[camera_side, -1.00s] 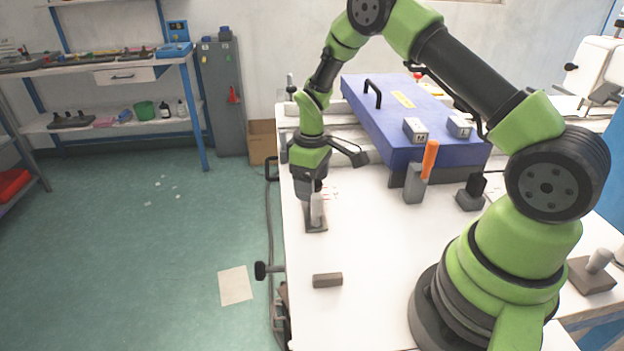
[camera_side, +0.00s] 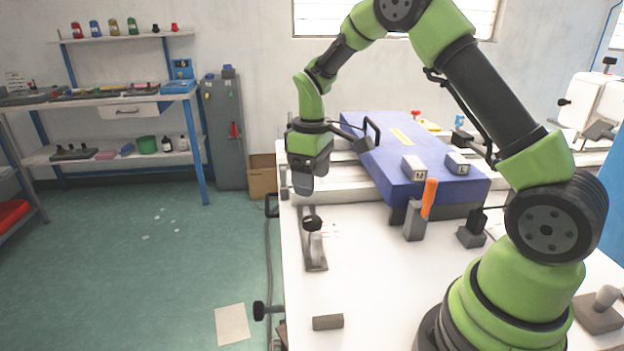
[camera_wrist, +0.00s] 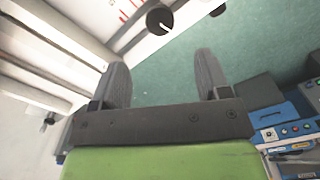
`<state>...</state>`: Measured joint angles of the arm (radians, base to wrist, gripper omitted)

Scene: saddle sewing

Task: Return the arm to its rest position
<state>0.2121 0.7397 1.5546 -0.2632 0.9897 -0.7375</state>
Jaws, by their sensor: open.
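My arm reaches over the white table (camera_side: 400,290) from its base at the lower right. My gripper (camera_side: 305,188) points down in the side view, above the table's left edge. It is above and apart from a small dark stand (camera_side: 318,264) holding a pale upright cylinder with a dark round top (camera_side: 312,223). In the wrist view the two grey fingers of my gripper (camera_wrist: 163,75) stand wide apart with nothing between them. A dark round knob (camera_wrist: 159,21) shows beyond them.
A blue slab (camera_side: 405,155) lies to the right of my gripper, carrying two small grey blocks. An orange-handled tool (camera_side: 429,200) stands in a grey holder before it. A dark block (camera_side: 328,322) lies at the table's front. Green floor (camera_side: 150,260) is open at left.

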